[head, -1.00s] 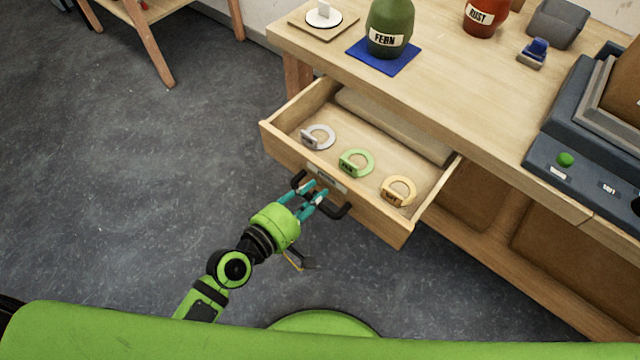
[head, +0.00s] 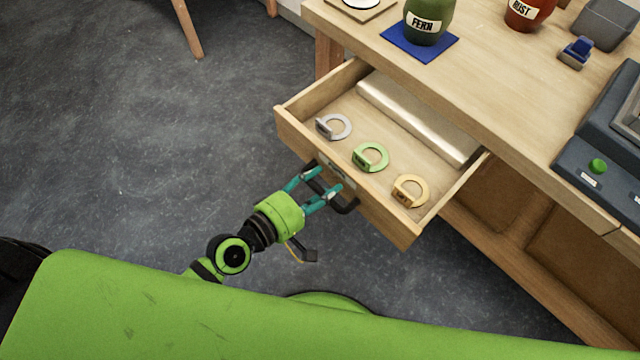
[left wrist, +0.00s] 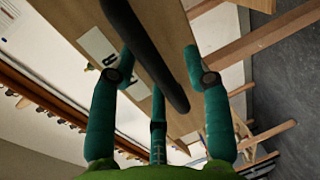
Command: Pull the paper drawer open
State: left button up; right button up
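The wooden paper drawer (head: 388,220) stands pulled out from under the bench top in the head view. Inside lie a pale paper roll (head: 420,120) at the back and grey (head: 338,127), green (head: 373,157) and yellow (head: 411,190) ring-shaped tags. A dark bar handle (head: 347,207) and a label are on its front. My left gripper (head: 324,180) is at the handle with its fingers spread. In the left wrist view, the handle (left wrist: 150,55) passes between the spread fingers, with gaps beside it. My right gripper is not in view.
On the bench top (head: 490,90) stand a green FERN jar (head: 428,22) on a blue mat (head: 400,42), a red RUST jar (head: 525,12), a small blue item (head: 577,50) and a dark machine with a green button (head: 598,166). The floor left of the drawer is clear.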

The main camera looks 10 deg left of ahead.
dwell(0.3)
pick_arm(q)
jog(key=v, duration=1.2)
dwell(0.3)
jog(key=s+a+f+m+g+y+p, duration=0.15)
jog(key=a+f+m+y, duration=0.35)
jog(key=f, duration=0.8)
jog(key=s+a+f+m+g+y+p, duration=0.1)
jog(key=a+f+m+g+y, duration=0.15)
jog(key=a+f, duration=0.8)
jog(key=s+d+f+m+g+y+p, duration=0.1)
jog(key=s+d+f+m+g, duration=0.2)
jog(key=s+f, duration=0.5)
jog(key=s+d+f+m+g, duration=0.3)
jog(key=s+f+g, duration=0.1)
jog(key=s+f, duration=0.4)
jog(key=shift+s+d+g+y+p, duration=0.25)
jog(key=shift+s+g+y+p, duration=0.1)
jog(key=shift+s, duration=0.7)
jog(key=shift+f, duration=0.2)
